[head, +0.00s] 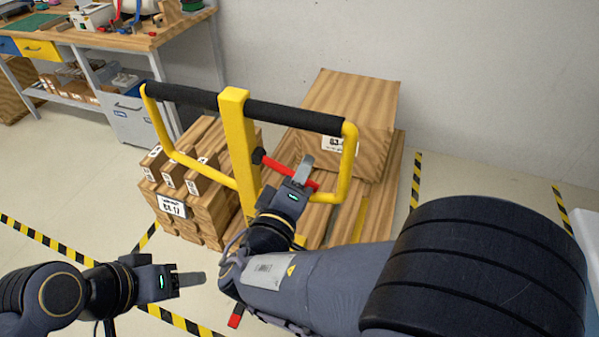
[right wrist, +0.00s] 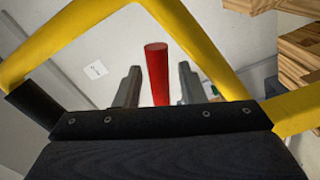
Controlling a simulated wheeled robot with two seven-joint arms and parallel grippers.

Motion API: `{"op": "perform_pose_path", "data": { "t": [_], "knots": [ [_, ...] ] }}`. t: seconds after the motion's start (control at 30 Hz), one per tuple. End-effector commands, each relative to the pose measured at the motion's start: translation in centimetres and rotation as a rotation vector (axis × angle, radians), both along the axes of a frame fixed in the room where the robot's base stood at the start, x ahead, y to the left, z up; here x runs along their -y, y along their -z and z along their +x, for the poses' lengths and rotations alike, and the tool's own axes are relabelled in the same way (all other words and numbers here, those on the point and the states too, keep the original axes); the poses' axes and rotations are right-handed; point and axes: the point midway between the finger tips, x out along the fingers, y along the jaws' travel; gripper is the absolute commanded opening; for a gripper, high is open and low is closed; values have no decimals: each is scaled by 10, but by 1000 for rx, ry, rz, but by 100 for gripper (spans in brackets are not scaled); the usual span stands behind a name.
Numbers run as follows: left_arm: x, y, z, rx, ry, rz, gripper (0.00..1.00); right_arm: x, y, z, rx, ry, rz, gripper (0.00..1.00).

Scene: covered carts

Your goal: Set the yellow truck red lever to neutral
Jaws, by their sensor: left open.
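The yellow truck's handle frame (head: 238,135) stands upright in the middle of the head view, with a black-gripped top bar. The red lever (head: 273,163) sticks out to the right from a black pivot on its yellow post. My right gripper (head: 303,174) is at the lever and covers part of it. In the right wrist view the red lever (right wrist: 157,75) stands between the two fingers of my right gripper (right wrist: 158,88), with a gap on each side. My left gripper (head: 188,280) is open and empty at the lower left, away from the truck.
A wooden pallet (head: 382,212) bears a large box (head: 350,98) and several labelled wooden boxes (head: 205,212) behind the handle. A workbench (head: 130,38) stands at the upper left. A red pedal-like part (head: 236,315) shows below my right arm. Floor is free at left.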

Motion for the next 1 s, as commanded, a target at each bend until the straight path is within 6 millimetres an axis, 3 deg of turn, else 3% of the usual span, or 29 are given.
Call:
{"op": "perform_pose_path", "data": {
  "t": [0.17, 0.43, 0.77, 1.0],
  "knots": [
    [0, 0, 0, 0, 0, 0, 55, 0, 0, 0, 0, 0, 0, 34],
    [0, 0, 0, 0, 0, 0, 55, 0, 0, 0, -1, 1, 0, 0],
    [0, -1, 0, 0, 0, 0, 55, 1, -3, 0, -10, 1, -25, 0],
    [0, -12, 0, 0, 0, 0, 55, 5, -24, -2, -84, 1, -249, 0]
  ]
}}
